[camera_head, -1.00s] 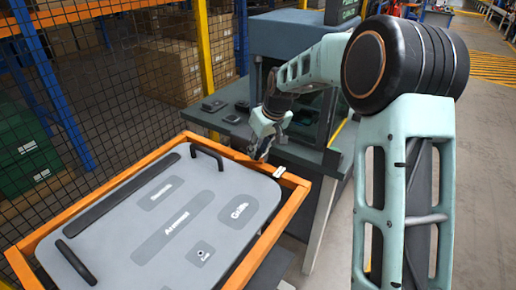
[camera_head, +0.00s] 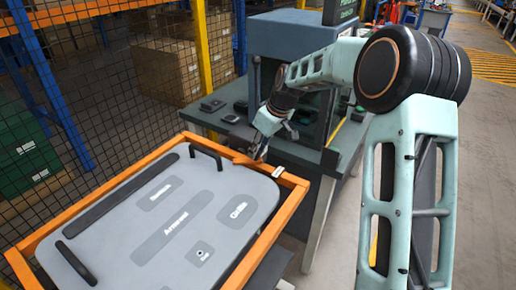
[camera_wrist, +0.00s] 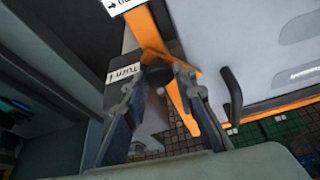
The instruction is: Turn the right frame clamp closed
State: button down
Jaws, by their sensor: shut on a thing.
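The orange frame (camera_head: 290,207) holds a grey lid panel (camera_head: 130,222) with dark handles. The right frame clamp (camera_head: 240,159) is an orange lever at the frame's far right corner. It also shows in the wrist view (camera_wrist: 179,92), beside a dark round pivot and a white "Turn" label (camera_wrist: 122,75). My gripper (camera_head: 258,152) is at this clamp, pointing down. In the wrist view its two fingers (camera_wrist: 160,83) stand either side of the lever and are shut on it. The fingers hide part of the clamp, so its exact angle is hard to tell.
A dark bench (camera_head: 213,119) with small dark devices and a blue-grey cabinet (camera_head: 290,37) stands just behind the corner. A black handle (camera_head: 207,152) rises near the clamp. A mesh fence (camera_head: 110,60) runs along the left. Open floor (camera_head: 488,150) lies to the right.

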jog(key=c, duration=1.6)
grip_release()
jog(key=v, duration=1.2)
jog(key=shift+c, duration=0.6)
